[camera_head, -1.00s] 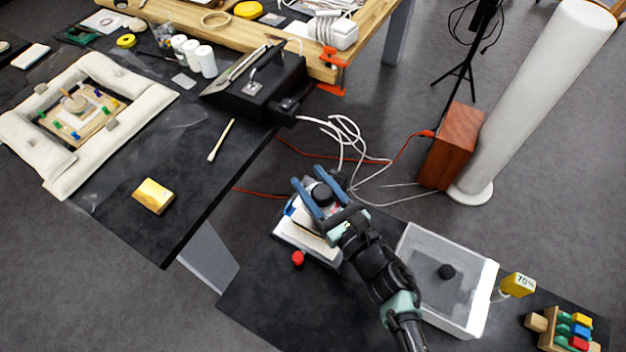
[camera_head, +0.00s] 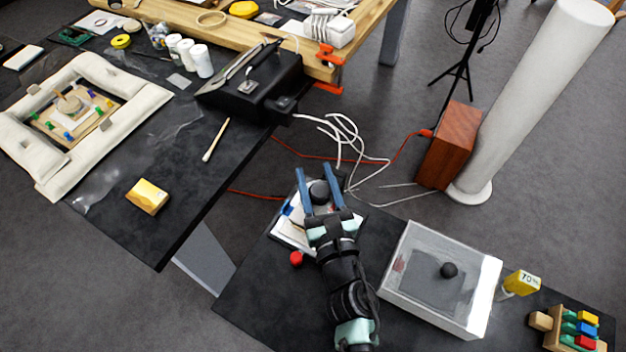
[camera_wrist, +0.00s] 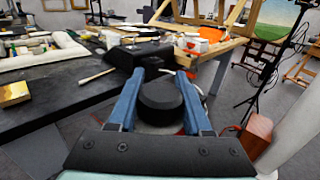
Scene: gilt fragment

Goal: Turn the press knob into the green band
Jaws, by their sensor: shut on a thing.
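The black round press knob (camera_head: 319,192) sits on top of the press (camera_head: 286,234), a pale boxy device on the dark lower table. My gripper (camera_head: 313,170) has its two blue fingers on either side of the knob and is shut on it. In the wrist view the knob (camera_wrist: 160,98) shows between the blue fingers of my gripper (camera_wrist: 160,72). The green band cannot be made out; my gripper and the knob cover much of the press top. A little red shows beside the knob.
A red button (camera_head: 296,259) is near the press's front. A clear-lidded box (camera_head: 398,285) stands right of my arm. White cables (camera_head: 345,135) lie behind the press. The black worktable (camera_head: 165,225) with a gold block (camera_head: 147,196) is to the left.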

